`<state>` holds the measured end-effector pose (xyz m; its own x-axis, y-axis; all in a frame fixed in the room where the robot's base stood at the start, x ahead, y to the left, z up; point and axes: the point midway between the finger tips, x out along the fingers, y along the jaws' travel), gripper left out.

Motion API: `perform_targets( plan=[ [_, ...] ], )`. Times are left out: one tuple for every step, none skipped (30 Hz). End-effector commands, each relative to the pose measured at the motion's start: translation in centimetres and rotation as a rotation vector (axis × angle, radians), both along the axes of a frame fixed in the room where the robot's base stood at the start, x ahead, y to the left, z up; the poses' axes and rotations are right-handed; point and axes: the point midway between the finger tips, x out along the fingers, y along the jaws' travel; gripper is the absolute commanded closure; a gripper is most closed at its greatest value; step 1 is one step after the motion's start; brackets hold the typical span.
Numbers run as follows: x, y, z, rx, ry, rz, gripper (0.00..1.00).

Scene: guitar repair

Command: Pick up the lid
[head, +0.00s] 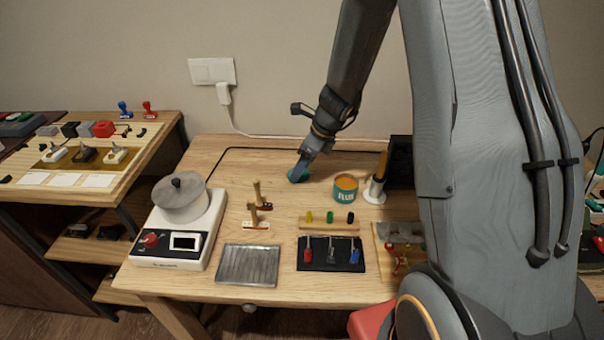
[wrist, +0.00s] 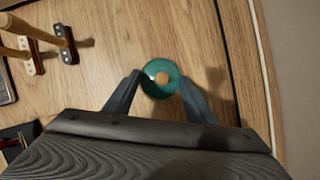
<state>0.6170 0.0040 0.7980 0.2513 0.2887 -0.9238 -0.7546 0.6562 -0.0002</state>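The lid (wrist: 147,84) is a small round teal disc with a tan centre. In the head view the lid (head: 292,177) is low at the back of the wooden workbench, partly hidden by my gripper. My gripper (head: 299,169) reaches down over it. In the wrist view my gripper (wrist: 160,78) has one finger on each side of the lid, right by its edges. I cannot tell whether the fingers press on it. An open teal flux tin (head: 345,191) with orange contents stands just right of the lid.
A holder with an upright tool (head: 375,190) stands right of the tin. A white station with a round grey pot (head: 180,197) is at the left. Small brushes (head: 257,223), a ridged metal tray (head: 247,265) and a black mat (head: 331,264) lie in front. The bench's back left is clear.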

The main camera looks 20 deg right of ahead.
Motion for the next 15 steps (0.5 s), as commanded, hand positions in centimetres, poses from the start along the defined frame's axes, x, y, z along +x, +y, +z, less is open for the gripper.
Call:
perform_targets(
  plan=[
    [-0.02,0.00,0.01,0.000,0.000,0.000,0.59],
    [-0.01,-0.01,0.01,0.000,0.000,0.000,0.64],
    [-0.02,0.00,0.01,0.000,0.000,0.000,0.71],
    [-0.02,-0.01,0.00,0.000,0.000,0.000,0.76],
    [-0.02,-0.01,-0.01,0.000,0.000,0.000,0.79],
    [-0.03,0.00,-0.02,0.000,0.000,0.000,0.80],
    [-0.03,-0.01,-0.03,0.000,0.001,0.000,0.81],
    [-0.05,-0.01,-0.05,0.000,0.001,0.000,0.81],
    [-0.06,-0.01,-0.06,0.000,0.001,0.000,0.81],
    [-0.06,-0.01,-0.07,0.000,0.001,0.000,0.81],
    [-0.07,-0.01,-0.09,0.000,0.001,0.000,0.81],
    [-0.07,-0.01,-0.10,0.000,0.001,0.000,0.81],
    [-0.08,-0.01,-0.11,-0.001,0.002,0.000,0.81],
    [-0.09,-0.01,-0.12,-0.001,0.002,0.000,0.81],
    [-0.10,-0.01,-0.13,0.000,0.003,0.001,0.81]
  ],
)
